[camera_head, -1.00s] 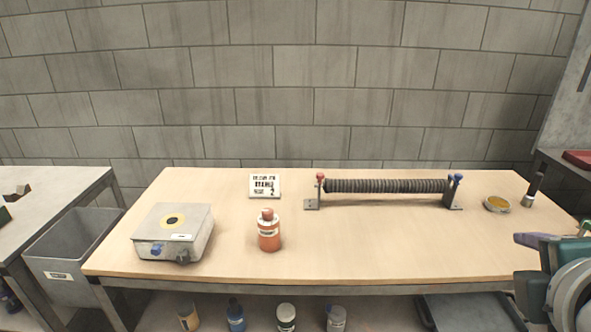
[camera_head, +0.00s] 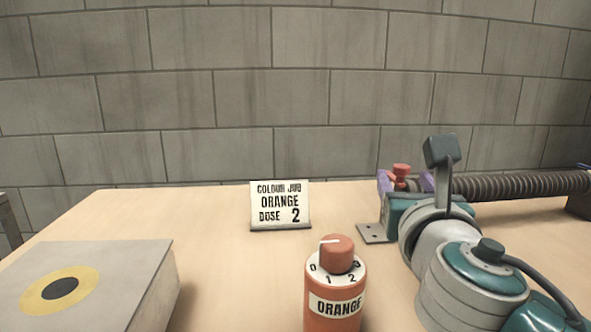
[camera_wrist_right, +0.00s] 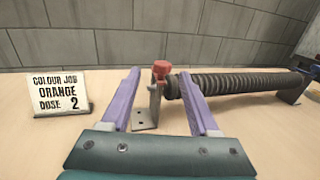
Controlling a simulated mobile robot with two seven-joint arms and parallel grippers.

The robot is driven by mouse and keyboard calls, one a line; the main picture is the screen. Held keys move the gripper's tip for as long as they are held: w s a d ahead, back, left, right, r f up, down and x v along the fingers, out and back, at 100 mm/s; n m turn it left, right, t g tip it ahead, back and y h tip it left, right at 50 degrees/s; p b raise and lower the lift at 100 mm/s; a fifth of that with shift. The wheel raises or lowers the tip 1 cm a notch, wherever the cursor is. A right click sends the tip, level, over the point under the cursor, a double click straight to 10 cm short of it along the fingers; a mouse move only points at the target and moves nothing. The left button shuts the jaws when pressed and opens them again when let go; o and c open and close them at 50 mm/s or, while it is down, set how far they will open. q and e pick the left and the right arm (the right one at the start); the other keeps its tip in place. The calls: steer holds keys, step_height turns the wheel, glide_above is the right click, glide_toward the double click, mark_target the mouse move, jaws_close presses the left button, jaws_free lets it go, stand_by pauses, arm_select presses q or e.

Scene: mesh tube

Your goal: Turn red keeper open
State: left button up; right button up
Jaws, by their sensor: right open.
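The red keeper (camera_head: 401,170) is a small red knob at the left end of the dark ribbed mesh tube (camera_head: 522,186). In the right wrist view the red keeper (camera_wrist_right: 161,69) stands on top of a metal bracket (camera_wrist_right: 153,108), between my two purple fingers and beyond them. My right gripper (camera_head: 405,183) is open, its fingers on either side of the keeper in the head view. In the right wrist view no finger (camera_wrist_right: 162,74) visibly touches it. The bracket's foot shows on the table; its upright is largely hidden in the head view. My left gripper is not in view.
A sign (camera_head: 281,206) reads "COLOUR JOB ORANGE DOSE 2". An orange bottle (camera_head: 336,290) with a numbered dial cap stands in front of it. A grey box with a yellow ring (camera_head: 130,270) is at the left. The wooden table between them is clear.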

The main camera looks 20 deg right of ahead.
mark_target(399, 166)
steer(key=b+x, duration=0.2)
steer(key=x, duration=0.5)
steer(key=shift+d, duration=0.25)
steer(key=shift+w+d+r, duration=0.1)
steer(key=shift+w+d, duration=0.15)
steer(key=shift+w, duration=0.25)
jaws_close()
